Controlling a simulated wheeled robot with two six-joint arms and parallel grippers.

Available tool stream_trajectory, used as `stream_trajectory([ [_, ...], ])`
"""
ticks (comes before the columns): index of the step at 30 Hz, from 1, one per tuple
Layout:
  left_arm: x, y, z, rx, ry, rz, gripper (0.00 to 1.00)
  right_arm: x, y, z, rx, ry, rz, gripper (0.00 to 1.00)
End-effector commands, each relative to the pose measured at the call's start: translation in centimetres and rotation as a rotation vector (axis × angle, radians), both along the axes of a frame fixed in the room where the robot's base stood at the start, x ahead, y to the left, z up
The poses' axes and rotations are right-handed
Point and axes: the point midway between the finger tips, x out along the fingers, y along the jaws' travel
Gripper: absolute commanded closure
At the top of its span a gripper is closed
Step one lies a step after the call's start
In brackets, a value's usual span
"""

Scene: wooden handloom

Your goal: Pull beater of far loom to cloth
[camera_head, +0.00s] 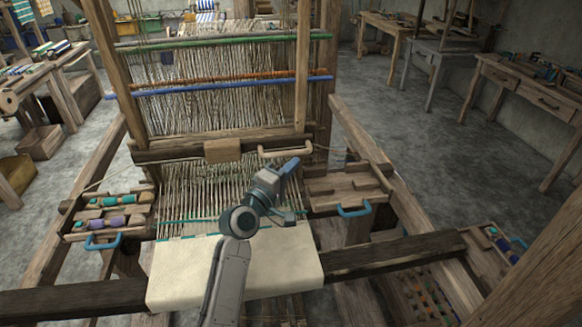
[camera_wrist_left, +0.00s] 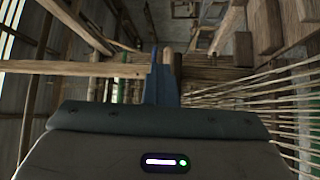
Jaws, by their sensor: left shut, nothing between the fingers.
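The loom's beater (camera_head: 270,137) is a dark wooden bar across the pale warp threads. It carries a wooden block (camera_head: 222,150) and a light wooden handle (camera_head: 270,153). The cream cloth (camera_head: 235,270) hangs over the front beam, with a stretch of bare warp between it and the beater. My left gripper (camera_head: 291,165) has blue fingers, shut and empty, just below the right end of the handle. I cannot tell if they touch. In the left wrist view the shut fingers (camera_wrist_left: 162,82) point ahead beside a pale wooden piece. My right gripper is not in view.
Trays with blue handles flank the warp, one with spools (camera_head: 110,222) at left and a wooden one (camera_head: 345,190) at right. Thick side beams (camera_head: 400,190) and a front beam (camera_head: 80,298) frame the loom. Workbenches (camera_head: 530,88) stand at right; grey floor lies between.

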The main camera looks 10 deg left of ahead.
Motion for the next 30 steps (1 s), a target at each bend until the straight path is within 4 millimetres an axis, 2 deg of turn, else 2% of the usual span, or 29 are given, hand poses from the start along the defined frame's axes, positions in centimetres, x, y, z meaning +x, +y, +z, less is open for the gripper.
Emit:
stream_trajectory([
  [24,0.0,0.0,0.0,0.0,0.0,0.0,1.0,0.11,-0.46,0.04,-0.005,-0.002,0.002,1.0],
  [26,0.0,0.0,0.0,0.0,0.0,0.0,0.9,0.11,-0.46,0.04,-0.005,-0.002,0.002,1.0],
  [30,0.0,0.0,0.0,0.0,0.0,0.0,0.64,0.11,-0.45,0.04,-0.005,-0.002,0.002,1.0],
])
